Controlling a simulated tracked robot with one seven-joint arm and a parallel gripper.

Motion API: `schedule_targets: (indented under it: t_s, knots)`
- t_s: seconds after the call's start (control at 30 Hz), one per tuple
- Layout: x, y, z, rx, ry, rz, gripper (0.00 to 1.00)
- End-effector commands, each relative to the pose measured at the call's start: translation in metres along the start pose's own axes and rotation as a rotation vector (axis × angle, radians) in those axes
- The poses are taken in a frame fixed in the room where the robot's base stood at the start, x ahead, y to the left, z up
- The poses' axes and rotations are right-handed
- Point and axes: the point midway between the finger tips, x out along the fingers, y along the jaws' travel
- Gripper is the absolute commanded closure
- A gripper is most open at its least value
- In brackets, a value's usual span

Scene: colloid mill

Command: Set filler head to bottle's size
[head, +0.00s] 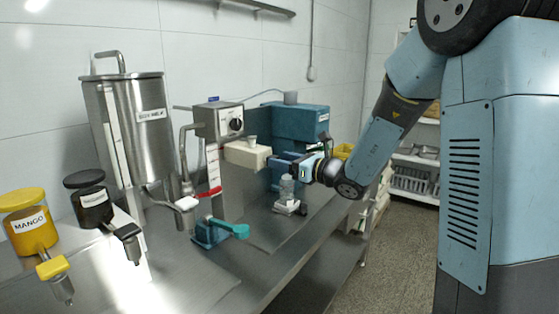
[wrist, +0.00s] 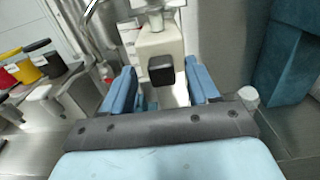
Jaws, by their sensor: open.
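The cream filler head (head: 247,154) juts forward from the grey control box and column. A small pale cup sits on top of it. In the wrist view its front end (wrist: 160,45) carries a dark square face. My gripper (head: 280,159) is open just in front of the head. In the wrist view its blue fingers (wrist: 161,78) stand on either side of the head's front, with gaps visible; contact cannot be told. A pale bottle (head: 287,188) stands upright on a small stand below my gripper. A pale round top, perhaps the bottle's (wrist: 248,96), shows right of the fingers.
The grey control box (head: 218,120) with a dial is behind the head. A teal machine body (head: 295,123) stands to the right. A steel hopper (head: 128,120), a teal-handled clamp (head: 220,232), and yellow (head: 30,222) and black (head: 90,200) dispensers stand left. The bench's front right is clear.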

Motion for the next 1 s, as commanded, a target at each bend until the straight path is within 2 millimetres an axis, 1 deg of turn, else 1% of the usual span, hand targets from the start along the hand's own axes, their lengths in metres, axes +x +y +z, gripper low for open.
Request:
schedule_targets:
  t_s: [0.03, 0.2, 0.37, 0.57, 0.67, 1.0]
  knots:
    - [0.007, 0.000, -0.001, 0.000, 0.001, 0.002, 0.40]
    - [0.021, 0.000, 0.000, -0.001, 0.000, 0.001, 0.40]
    - [0.025, 0.000, 0.000, -0.001, 0.001, 0.000, 0.40]
    - [0.025, 0.000, 0.000, 0.000, 0.001, 0.000, 0.40]
    - [0.025, 0.000, 0.000, 0.000, 0.000, 0.000, 0.48]
    - [0.025, 0.001, 0.000, 0.000, 0.000, 0.001, 0.81]
